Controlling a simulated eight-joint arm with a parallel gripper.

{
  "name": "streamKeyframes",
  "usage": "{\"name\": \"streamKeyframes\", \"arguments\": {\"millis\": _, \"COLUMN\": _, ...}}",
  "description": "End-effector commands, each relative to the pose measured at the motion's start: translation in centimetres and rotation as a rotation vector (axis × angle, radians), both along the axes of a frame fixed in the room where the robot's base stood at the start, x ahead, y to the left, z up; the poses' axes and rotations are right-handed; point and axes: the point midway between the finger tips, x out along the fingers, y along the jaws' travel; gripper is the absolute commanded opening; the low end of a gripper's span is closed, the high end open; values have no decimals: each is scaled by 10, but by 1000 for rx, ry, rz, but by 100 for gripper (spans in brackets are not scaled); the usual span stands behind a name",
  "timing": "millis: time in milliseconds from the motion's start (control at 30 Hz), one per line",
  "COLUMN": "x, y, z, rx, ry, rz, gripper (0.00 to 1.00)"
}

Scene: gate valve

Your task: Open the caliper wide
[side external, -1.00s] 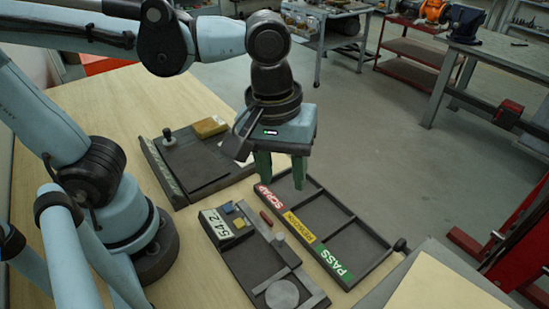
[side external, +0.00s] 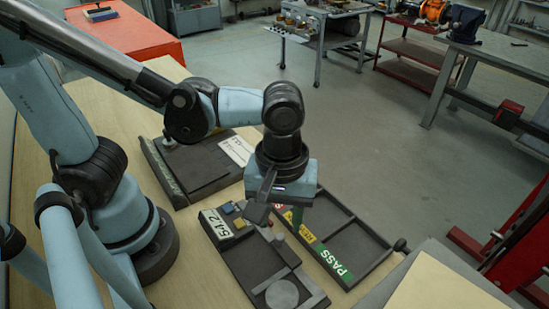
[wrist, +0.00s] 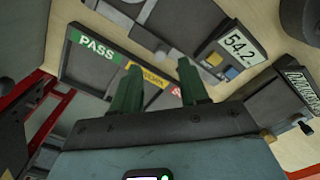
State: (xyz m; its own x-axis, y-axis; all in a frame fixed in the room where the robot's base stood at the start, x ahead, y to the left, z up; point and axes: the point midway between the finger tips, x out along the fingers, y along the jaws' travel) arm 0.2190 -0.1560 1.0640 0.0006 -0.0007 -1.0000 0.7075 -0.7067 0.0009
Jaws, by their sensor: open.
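The caliper (side external: 245,262) is a dark flat device on the table with a display (side external: 216,226) reading 54.2 and blue and yellow buttons. A grey disc (side external: 282,294) lies at its near end, next to a grey bar. A small grey knob (side external: 279,239) stands partway along it. My gripper (side external: 290,232) has green fingers and hangs low by the caliper's right edge, near the knob. I cannot tell whether it touches anything.
A dark sorting tray (side external: 357,250) with a green PASS label (side external: 337,263) lies just right of the caliper. A dark plate (side external: 195,170) lies behind to the left, with a white label card (side external: 236,151). Bare wood shows left of the caliper.

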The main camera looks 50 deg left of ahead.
Motion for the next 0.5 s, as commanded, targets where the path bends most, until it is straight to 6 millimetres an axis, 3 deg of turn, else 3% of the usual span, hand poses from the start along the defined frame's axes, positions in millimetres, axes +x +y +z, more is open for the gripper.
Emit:
{"name": "streamKeyframes", "arguments": {"millis": 200, "x": 1, "y": 0, "z": -24, "rx": -1, "ry": -1, "rz": 0, "gripper": 44}}
{"name": "streamKeyframes", "arguments": {"millis": 500, "x": 0, "y": 0, "z": -41, "rx": -1, "ry": -1, "rz": 0, "gripper": 44}}
